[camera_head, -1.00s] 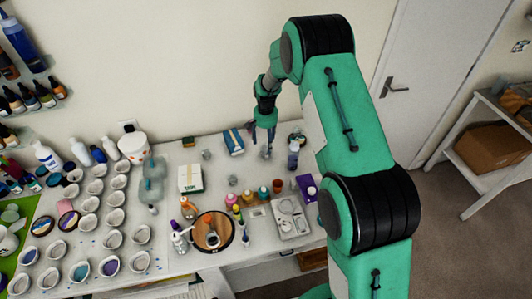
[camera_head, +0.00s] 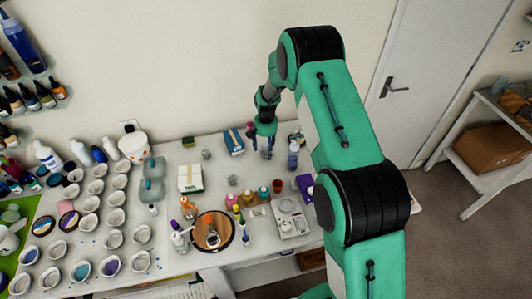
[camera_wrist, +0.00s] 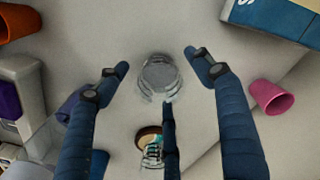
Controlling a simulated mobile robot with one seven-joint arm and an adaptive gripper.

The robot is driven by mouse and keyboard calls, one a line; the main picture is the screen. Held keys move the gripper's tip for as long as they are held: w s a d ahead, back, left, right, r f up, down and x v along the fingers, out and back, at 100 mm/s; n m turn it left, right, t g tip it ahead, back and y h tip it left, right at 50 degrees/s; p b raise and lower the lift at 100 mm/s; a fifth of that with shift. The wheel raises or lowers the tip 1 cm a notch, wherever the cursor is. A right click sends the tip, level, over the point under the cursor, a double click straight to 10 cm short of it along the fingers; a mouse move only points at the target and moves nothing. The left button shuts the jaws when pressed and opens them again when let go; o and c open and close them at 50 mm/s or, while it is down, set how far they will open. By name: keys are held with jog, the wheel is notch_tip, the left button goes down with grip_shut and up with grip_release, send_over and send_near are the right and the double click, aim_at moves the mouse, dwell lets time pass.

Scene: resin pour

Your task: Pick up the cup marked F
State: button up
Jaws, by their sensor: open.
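A clear ribbed cup (camera_wrist: 158,75) stands on the table, seen from above between my spread fingers in the wrist view. No letter F is legible on it. A pink cup (camera_wrist: 272,97) lies right of my fingers, and an orange cup (camera_wrist: 18,20) shows at the upper left corner. My gripper (camera_wrist: 160,82) is open and empty, its dark blue fingers pointing down over the clear cup; I cannot tell whether they touch it. In the head view my gripper (camera_head: 266,150) is low at the back of the table, right of the blue box.
The blue box (camera_head: 234,142) stands close left of my gripper, and a bottle (camera_head: 293,155) stands to its right. A small jar (camera_wrist: 150,142) shows below the clear cup in the wrist view. Many white cups (camera_head: 110,218) fill the left of the table.

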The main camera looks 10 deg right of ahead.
jog(key=c, duration=1.3)
jog(key=shift+r, duration=5)
